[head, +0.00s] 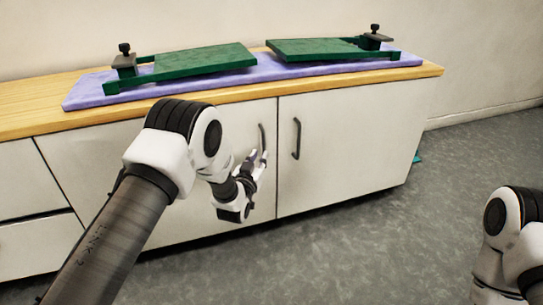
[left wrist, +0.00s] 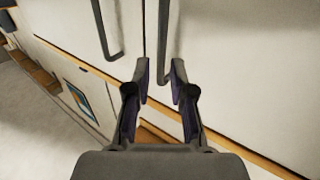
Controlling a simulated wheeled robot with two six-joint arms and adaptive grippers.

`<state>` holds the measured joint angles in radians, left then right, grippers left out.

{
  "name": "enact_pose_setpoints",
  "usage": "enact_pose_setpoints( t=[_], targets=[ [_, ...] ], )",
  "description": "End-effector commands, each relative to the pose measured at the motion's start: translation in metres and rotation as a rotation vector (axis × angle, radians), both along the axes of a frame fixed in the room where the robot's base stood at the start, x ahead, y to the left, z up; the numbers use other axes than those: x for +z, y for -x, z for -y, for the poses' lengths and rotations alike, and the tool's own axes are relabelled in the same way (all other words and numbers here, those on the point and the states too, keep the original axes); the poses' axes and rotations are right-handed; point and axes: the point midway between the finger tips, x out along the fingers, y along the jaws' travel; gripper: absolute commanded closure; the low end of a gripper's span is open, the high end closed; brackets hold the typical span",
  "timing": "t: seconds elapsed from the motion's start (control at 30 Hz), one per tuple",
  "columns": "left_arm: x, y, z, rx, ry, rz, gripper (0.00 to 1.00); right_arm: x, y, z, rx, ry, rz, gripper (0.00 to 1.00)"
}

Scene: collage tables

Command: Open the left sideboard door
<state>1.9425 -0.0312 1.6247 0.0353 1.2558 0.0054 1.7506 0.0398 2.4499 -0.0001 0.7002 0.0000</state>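The left sideboard door (head: 240,125) is a white panel, closed flush beside the right door (head: 350,140). Its dark bar handle (head: 262,137) stands upright near the seam. My left gripper (head: 257,158) is at the lower end of this handle, with my arm covering part of the door. In the left wrist view the fingers (left wrist: 160,72) are spread apart, and one end of the left door's handle (left wrist: 164,45) shows between the tips. I cannot tell whether they touch it. My right gripper is out of view; only part of my right arm shows.
The right door's handle (head: 297,138) is close beside the left one. On the wooden top (head: 20,110) lie a lilac mat (head: 255,74) and two green boards (head: 205,61) with dark clamps. Drawers (head: 35,180) are at the left. The grey floor (head: 350,250) in front is clear.

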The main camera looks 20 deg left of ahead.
Motion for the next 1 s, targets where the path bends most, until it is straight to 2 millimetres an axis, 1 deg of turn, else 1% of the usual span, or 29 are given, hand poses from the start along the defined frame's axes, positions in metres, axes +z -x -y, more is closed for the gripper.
enact_pose_setpoints(
  t=[0.03, 0.2, 0.33, 0.43, 0.6, 0.67, 0.7, 1.0],
  targets=[
    [-0.004, -0.01, 0.0, 0.001, 0.0, 0.004, 0.77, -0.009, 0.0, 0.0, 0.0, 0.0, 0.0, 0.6],
    [-0.005, -0.043, -0.001, 0.001, 0.0, 0.003, 0.77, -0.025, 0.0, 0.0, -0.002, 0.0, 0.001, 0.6],
    [-0.003, -0.058, -0.001, 0.001, 0.0, 0.0, 0.77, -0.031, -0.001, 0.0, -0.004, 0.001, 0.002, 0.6],
    [-0.001, -0.062, -0.001, 0.001, 0.0, -0.002, 0.77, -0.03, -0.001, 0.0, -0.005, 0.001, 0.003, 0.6],
    [0.0, -0.062, -0.001, 0.001, 0.0, -0.003, 0.77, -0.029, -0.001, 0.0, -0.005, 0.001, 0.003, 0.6],
    [0.0, -0.062, -0.001, 0.001, 0.0, -0.003, 0.99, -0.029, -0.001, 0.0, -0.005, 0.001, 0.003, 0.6],
    [0.0, -0.062, -0.001, 0.001, 0.0, -0.003, 1.0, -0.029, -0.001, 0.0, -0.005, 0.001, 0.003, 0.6],
    [0.0, -0.061, 0.001, -0.005, 0.0, -0.003, 1.0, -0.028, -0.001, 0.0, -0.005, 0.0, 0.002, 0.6]
  ],
)
